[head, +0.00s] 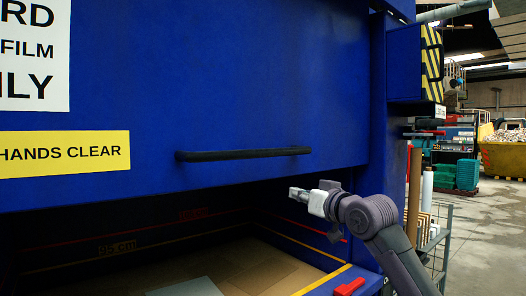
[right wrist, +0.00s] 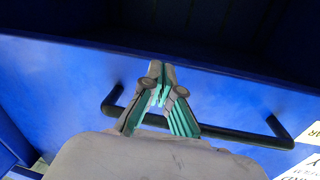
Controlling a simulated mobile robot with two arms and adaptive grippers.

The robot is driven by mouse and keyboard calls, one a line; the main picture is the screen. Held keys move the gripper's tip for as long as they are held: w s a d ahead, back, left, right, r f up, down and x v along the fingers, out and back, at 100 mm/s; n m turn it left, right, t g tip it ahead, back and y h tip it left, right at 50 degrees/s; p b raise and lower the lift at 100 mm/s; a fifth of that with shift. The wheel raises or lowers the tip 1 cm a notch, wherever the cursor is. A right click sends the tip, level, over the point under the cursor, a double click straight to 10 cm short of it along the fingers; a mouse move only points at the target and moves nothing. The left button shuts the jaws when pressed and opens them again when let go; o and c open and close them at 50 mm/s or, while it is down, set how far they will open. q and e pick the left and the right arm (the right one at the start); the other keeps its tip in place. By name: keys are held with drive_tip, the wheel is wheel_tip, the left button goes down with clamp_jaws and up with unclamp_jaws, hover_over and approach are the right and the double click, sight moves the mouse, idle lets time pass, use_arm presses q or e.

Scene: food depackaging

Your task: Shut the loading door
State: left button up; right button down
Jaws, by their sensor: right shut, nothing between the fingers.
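The blue loading door (head: 240,95) fills the upper head view, raised above a dark opening. Its black bar handle (head: 243,154) runs along the lower part of the door. My right gripper (head: 294,193) is shut and empty, below the right end of the handle and in front of the opening. In the right wrist view the shut fingers (right wrist: 162,75) cross in front of the handle (right wrist: 235,135); whether they touch it I cannot tell. The door's blue face (right wrist: 70,75) shows behind them. My left gripper is not in view.
Flat cardboard (head: 262,272) lies inside the opening, with a blue sill and red piece (head: 348,287) at its right. A striped box (head: 415,62) juts out at the upper right. A wire cart with rolls (head: 427,200) stands to the right.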

drive_tip(key=s+a+r+n+y, duration=0.3)
drive_tip(key=s+r, duration=0.7)
drive_tip(key=r, duration=0.5)
drive_tip(key=r+p, duration=0.2)
drive_tip(key=p, duration=0.3)
hover_over(262, 151)
drive_tip(key=shift+f, duration=0.2)
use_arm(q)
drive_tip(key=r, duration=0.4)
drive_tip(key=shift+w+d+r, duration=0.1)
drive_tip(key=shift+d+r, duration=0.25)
use_arm(e)
drive_tip(key=f, duration=0.4)
drive_tip(key=shift+s+d+f, duration=0.2)
drive_tip(key=shift+d, duration=0.05)
drive_tip(key=shift+f, duration=0.1)
